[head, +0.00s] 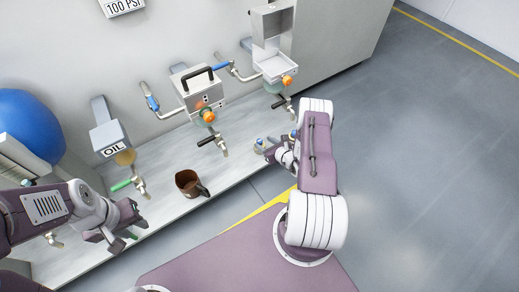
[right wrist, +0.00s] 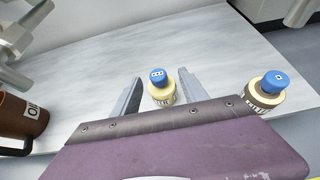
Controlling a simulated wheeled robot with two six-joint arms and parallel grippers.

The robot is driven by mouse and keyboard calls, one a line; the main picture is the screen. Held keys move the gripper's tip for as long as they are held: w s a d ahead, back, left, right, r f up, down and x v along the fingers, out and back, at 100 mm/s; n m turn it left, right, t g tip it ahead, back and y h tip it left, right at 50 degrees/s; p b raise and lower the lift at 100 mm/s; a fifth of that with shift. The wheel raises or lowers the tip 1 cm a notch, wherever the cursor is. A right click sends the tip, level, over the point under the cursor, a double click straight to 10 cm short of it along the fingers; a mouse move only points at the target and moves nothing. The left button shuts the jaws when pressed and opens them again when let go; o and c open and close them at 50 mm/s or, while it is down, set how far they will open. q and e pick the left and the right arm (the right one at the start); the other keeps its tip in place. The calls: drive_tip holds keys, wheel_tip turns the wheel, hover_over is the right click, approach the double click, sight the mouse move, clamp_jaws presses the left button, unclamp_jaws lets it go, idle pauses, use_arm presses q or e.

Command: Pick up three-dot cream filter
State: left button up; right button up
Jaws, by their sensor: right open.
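A cream filter (right wrist: 161,94) with a blue cap stands upright on the bench in the right wrist view. Its cap has a small label with several tiny dark marks, too small to count surely. My right gripper (right wrist: 157,92) is open, with one finger on each side of this filter; I cannot tell if they touch it. A second blue-capped filter (right wrist: 266,92), cream and brown with a single mark on its cap, stands to the right, outside the fingers. In the head view my right gripper (head: 272,150) is low over the bench edge. My left gripper (head: 124,222) hangs near the bench's front left.
A brown oil mug (head: 187,182) stands on the bench between my arms; it also shows in the right wrist view (right wrist: 22,118). Behind are an oil dispenser (head: 108,138), a handled filter housing (head: 196,92) and an open-lidded housing (head: 272,65), with valves below.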

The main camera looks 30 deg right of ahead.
sight(260, 141)
drive_tip(key=b+x, duration=0.2)
drive_tip(key=x, duration=0.2)
drive_tip(key=shift+w+a+f+b, duration=0.1)
drive_tip(key=shift+a+f+b, duration=0.15)
drive_tip(key=shift+b, duration=0.1)
use_arm(q)
wheel_tip(260, 141, down, 4)
drive_tip(key=shift+r, duration=0.1)
use_arm(e)
drive_tip(key=shift+r, duration=0.15)
clamp_jaws()
